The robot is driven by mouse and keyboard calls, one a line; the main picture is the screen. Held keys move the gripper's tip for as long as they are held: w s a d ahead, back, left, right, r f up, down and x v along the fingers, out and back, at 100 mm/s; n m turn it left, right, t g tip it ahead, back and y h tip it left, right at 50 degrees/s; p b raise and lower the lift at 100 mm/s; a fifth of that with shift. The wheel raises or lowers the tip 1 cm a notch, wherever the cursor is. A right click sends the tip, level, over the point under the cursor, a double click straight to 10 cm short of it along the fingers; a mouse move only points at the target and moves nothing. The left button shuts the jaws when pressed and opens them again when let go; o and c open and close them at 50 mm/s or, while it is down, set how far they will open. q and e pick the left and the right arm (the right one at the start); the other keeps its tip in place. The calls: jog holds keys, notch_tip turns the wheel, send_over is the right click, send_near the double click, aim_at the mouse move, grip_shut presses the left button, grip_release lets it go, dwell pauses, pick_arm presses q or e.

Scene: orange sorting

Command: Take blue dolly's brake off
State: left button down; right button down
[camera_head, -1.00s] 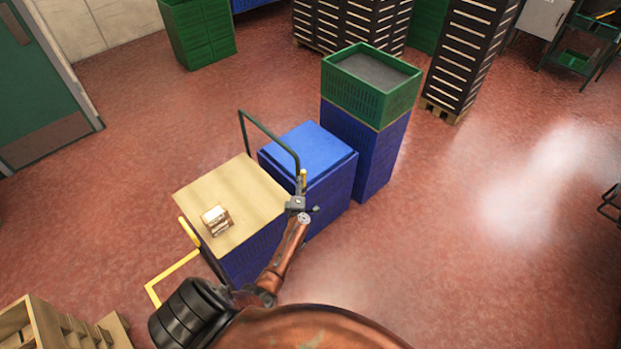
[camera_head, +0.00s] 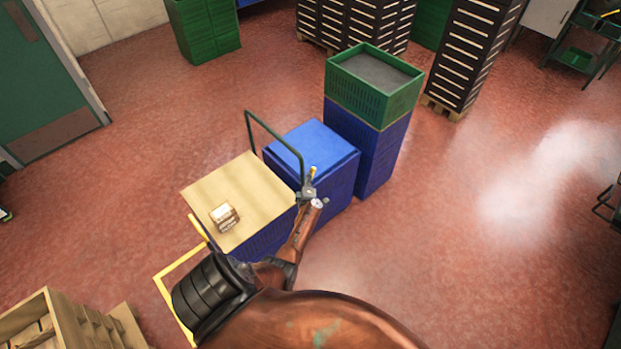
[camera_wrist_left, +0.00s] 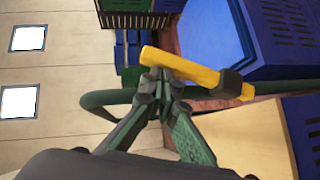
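The blue dolly load (camera_head: 313,148) is a blue crate stack beside a tan-topped stack. A green tubular handle (camera_head: 275,133) stands between them; it also shows in the left wrist view (camera_wrist_left: 95,98). A yellow lever (camera_wrist_left: 195,72) with a black collar is beside the handle; its small yellow tip shows in the head view (camera_head: 313,171). My left gripper (camera_wrist_left: 163,85) has its fingers close together, with the tips at the lever. The lever covers the tips, so I cannot tell whether they grip it or only touch it. My right gripper is not in view.
A tan board (camera_head: 225,185) tops the nearer blue stack and bears a small box (camera_head: 224,216). A yellow frame (camera_head: 178,268) stands at its left. A green crate (camera_head: 372,82) tops a taller blue stack behind. Red floor (camera_head: 480,220) is clear to the right.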

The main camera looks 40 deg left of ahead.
pick_arm(q)
jog(key=shift+w, duration=0.65)
jog(key=shift+w+d+r, duration=0.1)
jog(key=s+d+r+p, duration=0.5)
jog(key=s+d+p, duration=0.1)
jog(key=s, duration=0.4)
jog(key=shift+s+p, duration=0.25)
jog(key=shift+p, duration=0.35)
jog(key=shift+r, duration=0.1)
